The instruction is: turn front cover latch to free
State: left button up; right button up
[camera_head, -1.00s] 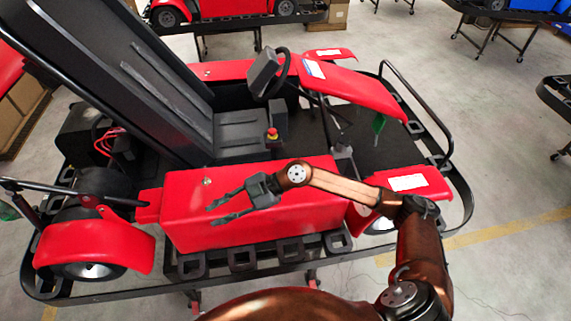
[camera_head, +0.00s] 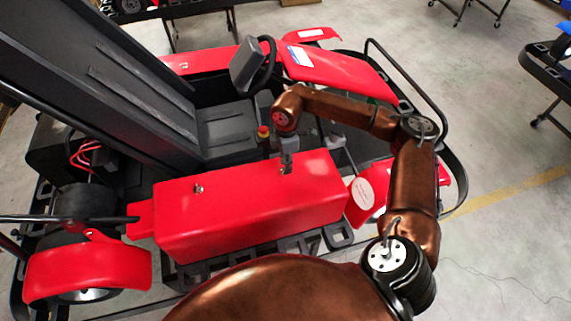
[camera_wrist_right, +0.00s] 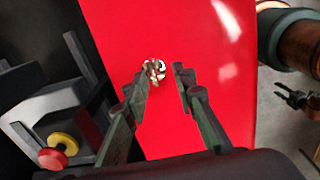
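The red side cover (camera_head: 240,205) of the kart carries two small silver latches on its top. The rear latch (camera_head: 198,189) is clear of any gripper. The front latch (camera_head: 287,171) is at the gripper's tips in the head view. My right gripper (camera_head: 288,162) points down over it. In the right wrist view the latch (camera_wrist_right: 154,71) shows between and just beyond the fingertips of my open right gripper (camera_wrist_right: 160,79), nearer the left finger. I cannot tell whether a finger touches it.
A red-and-yellow button (camera_head: 263,132) stands beside the seat, close to my right gripper; it also shows in the wrist view (camera_wrist_right: 58,150). The steering wheel (camera_head: 268,55) is farther back. The black stand rail (camera_head: 405,85) borders the kart on the right.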

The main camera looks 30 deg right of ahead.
aim_at(282, 168)
jog(key=shift+w+a+f, duration=0.1)
jog(key=shift+w+f, duration=0.35)
jog(key=shift+f, duration=0.2)
jog(key=shift+w+a+f, duration=0.1)
jog(key=shift+w+f, duration=0.3)
jog(key=shift+f, duration=0.2)
jog(key=shift+s+d+f, duration=0.15)
jog(key=shift+s, duration=0.25)
jog(key=shift+w+f, duration=0.1)
jog(key=shift+w, duration=0.2)
jog(key=c, duration=0.5)
jog(key=shift+s, duration=0.2)
grip_shut()
pick_arm(q)
jog(key=shift+w+r, duration=0.35)
jog(key=shift+w, duration=0.25)
pick_arm(e)
jog(key=shift+w, duration=0.1)
